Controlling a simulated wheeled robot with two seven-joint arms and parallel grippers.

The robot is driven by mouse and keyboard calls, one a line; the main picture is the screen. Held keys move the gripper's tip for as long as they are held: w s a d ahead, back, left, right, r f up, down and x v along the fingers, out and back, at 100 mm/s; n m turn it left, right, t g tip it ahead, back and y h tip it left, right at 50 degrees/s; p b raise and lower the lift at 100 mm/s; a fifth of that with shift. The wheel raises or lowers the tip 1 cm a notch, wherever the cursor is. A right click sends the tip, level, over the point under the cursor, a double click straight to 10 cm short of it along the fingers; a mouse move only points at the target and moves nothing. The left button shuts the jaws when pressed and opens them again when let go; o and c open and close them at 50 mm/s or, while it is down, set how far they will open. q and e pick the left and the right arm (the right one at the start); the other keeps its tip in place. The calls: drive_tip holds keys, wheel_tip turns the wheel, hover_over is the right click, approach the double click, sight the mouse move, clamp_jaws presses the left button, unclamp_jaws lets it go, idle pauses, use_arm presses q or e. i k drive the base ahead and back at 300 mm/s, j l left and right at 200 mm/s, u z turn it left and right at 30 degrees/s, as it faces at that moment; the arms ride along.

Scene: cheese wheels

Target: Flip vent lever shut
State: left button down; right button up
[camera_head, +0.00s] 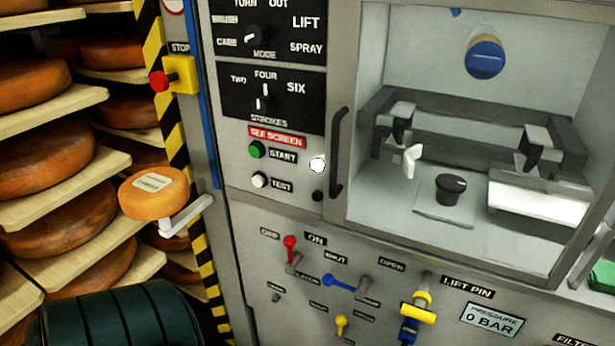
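The grey machine panel (250,215) carries a row of small levers below its buttons. A blue lever (340,283) lies nearly level, its handle pointing left from a grey pivot (367,288). A label reading SHUT (335,258) is above the handle at its left, and one reading OPEN (391,265) is up to the right of the pivot. The smaller labels around it are too small to read, so I cannot tell for certain which lever is the vent lever. Neither of my grippers is in view.
A red-knobbed lever (290,248) stands left of the blue one, a small yellow knob (341,324) below, and a yellow lift-pin handle (417,313) to the right. Cheese shelves (60,200) fill the left. A labelled cheese (154,193) sticks out near the striped post (178,140).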

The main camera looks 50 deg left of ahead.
sight(341, 320)
drive_tip(key=u, duration=1.25)
